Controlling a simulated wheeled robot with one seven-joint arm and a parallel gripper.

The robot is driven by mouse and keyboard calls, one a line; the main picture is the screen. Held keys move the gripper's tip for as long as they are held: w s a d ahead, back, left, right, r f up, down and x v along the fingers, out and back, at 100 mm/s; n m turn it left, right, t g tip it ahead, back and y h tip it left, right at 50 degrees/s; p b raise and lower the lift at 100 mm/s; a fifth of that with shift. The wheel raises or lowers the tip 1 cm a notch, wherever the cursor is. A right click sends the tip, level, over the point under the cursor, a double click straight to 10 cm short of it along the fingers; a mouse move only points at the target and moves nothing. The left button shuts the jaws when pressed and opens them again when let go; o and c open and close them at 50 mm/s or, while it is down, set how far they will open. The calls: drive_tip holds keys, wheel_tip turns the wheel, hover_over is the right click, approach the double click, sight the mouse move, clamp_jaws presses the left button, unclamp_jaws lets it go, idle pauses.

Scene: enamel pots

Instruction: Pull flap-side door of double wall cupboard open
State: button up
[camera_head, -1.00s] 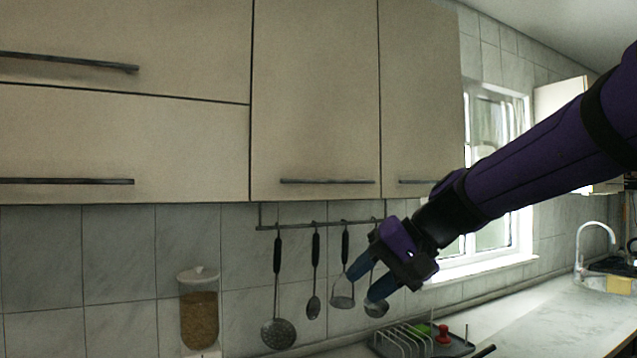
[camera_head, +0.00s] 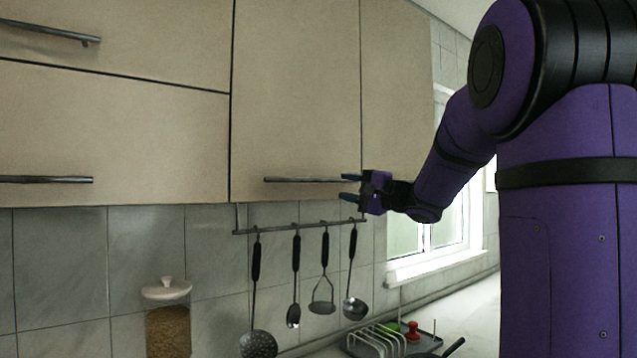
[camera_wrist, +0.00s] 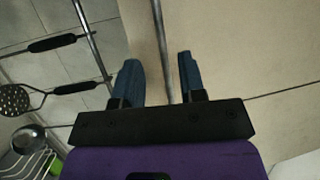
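The flap-side door (camera_head: 292,100) is a beige panel next to the flap fronts, and it looks closed and flush. Its dark bar handle (camera_head: 305,180) runs level along its lower edge. My gripper (camera_head: 347,187) is at the right end of this handle, with its blue fingers pointing left. In the wrist view, my gripper (camera_wrist: 159,65) has its fingers apart, and the handle bar (camera_wrist: 161,45) runs between them with gaps on both sides. The other door (camera_head: 393,90) of the cupboard is right of it, also closed; its handle is not visible behind my gripper and arm.
Below the door, a rail (camera_head: 290,228) carries several hanging utensils, close to my gripper. Flap fronts (camera_head: 110,130) lie to the left. A jar (camera_head: 167,325), a dish rack (camera_head: 375,340) and a window (camera_head: 440,240) are lower down. My arm covers the right side.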

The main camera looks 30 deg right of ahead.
sight(320, 181)
drive_tip(key=x, duration=0.8)
clamp_jaws()
